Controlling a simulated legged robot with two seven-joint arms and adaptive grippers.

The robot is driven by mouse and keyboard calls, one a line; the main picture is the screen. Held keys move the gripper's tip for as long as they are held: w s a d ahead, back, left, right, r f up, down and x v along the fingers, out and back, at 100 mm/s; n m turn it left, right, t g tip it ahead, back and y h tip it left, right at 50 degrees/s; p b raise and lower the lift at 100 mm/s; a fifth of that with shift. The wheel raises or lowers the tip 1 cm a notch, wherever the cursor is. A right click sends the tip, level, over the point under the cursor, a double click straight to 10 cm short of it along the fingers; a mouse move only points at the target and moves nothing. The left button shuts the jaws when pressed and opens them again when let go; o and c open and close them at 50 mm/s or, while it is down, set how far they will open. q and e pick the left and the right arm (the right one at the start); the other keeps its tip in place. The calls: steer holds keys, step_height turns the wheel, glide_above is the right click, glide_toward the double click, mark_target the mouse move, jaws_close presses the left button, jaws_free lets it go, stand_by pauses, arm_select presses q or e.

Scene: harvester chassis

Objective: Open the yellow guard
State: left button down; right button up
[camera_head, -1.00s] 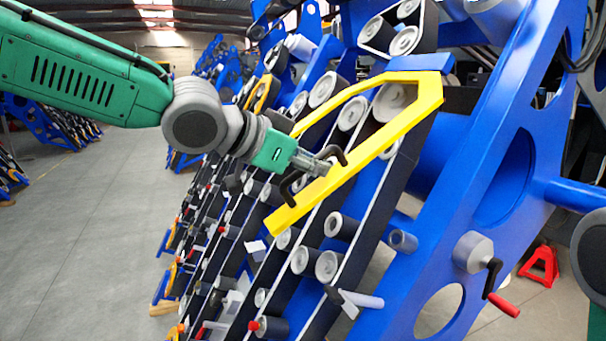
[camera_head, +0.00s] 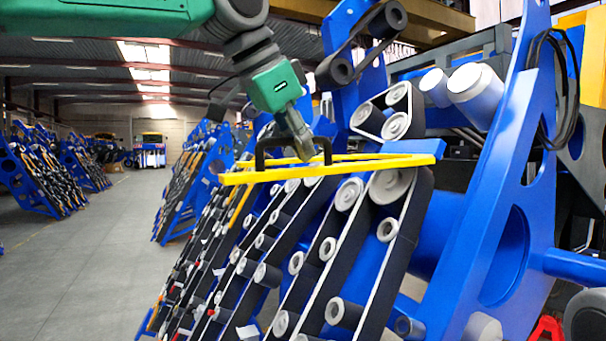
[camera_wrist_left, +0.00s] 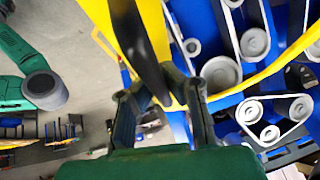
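The yellow guard (camera_head: 350,165) is a flat open frame with a black handle (camera_head: 262,150). It is tilted up to nearly level, above the sloping rows of belts and rollers. My left gripper (camera_head: 305,150) comes down from above at the handle. In the left wrist view, the black handle (camera_wrist_left: 150,62) runs between the fingers of my left gripper (camera_wrist_left: 160,95), which appear shut on it. The yellow frame (camera_wrist_left: 92,18) passes beyond the fingers there. The fingertips partly hide the handle. My right gripper is not in view.
The blue chassis side plate (camera_head: 480,220) stands right of the guard. Pale rollers (camera_head: 390,186) and dark belts lie below it. A black belt loop (camera_head: 365,40) is above, close to my arm. The grey floor (camera_head: 95,270) at the left is clear.

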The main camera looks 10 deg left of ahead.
arm_select(q)
steer(key=shift+r, duration=1.05)
steer(key=c, duration=1.6)
jaws_free()
steer(key=shift+w+d, duration=0.1)
steer(key=shift+o, duration=0.2)
steer(key=shift+f, duration=0.1)
steer(key=v, duration=1.1)
steer(key=shift+r, duration=0.5)
steer(key=shift+d, duration=0.1)
